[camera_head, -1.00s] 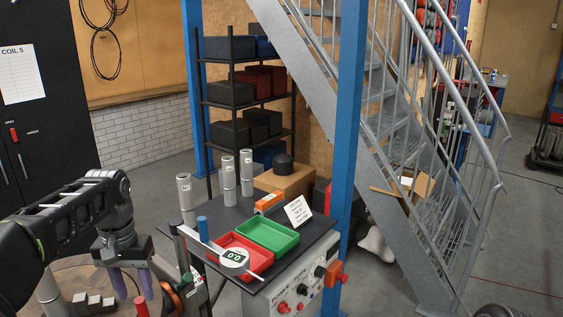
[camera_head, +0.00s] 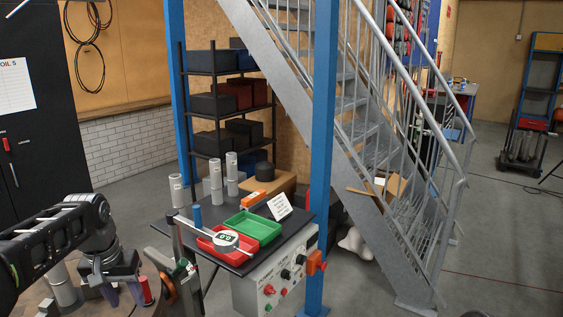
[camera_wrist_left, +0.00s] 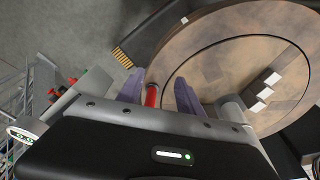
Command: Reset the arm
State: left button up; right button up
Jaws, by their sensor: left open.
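My left gripper (camera_head: 121,293) hangs at the lower left of the head view, pointing down with its purple fingers apart. In the left wrist view, the fingers (camera_wrist_left: 159,95) are spread and a red cylinder (camera_wrist_left: 151,96) shows between them. I cannot tell how far below the fingertips it is, and no grip on it is visible. My left arm (camera_head: 50,238) comes in from the left edge, bent down at the wrist. My right gripper is in neither view.
A round wooden table (camera_wrist_left: 225,60) lies under the left gripper, with small metal blocks (camera_wrist_left: 264,92). Right of it, a dark bench (camera_head: 190,222) carries a red tray (camera_head: 204,243), a green tray (camera_head: 262,232) and several metal cylinders. A blue post (camera_head: 322,150) and stairs stand beyond.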

pick_arm(q)
jog(key=w+d+f+t+h, duration=0.1)
jog(key=w+d+f+t, duration=0.3)
jog(key=d+f, duration=0.65)
jog(key=s+d+f+g+h, duration=0.1)
jog(key=d+f, duration=0.2)
jog(key=f, duration=0.3)
jog(key=s+d+f+h, duration=0.1)
jog(key=s+d+f, duration=0.1)
jog(key=f, duration=0.4)
jog(key=s+d+f+g, duration=0.1)
jog(key=s+d+f, duration=0.3)
jog(key=s, duration=0.6)
jog(key=s+d+f+g, duration=0.2)
jog(key=s+d+f, duration=0.2)
jog(key=s+f, duration=0.4)
jog(key=s+d+f+g+h, duration=0.1)
jog(key=s+d+f, duration=0.2)
jog(key=s+f, duration=0.3)
jog(key=s, duration=0.5)
jog(key=shift+s+d+g, duration=0.3)
jog(key=shift+s+d, duration=0.1)
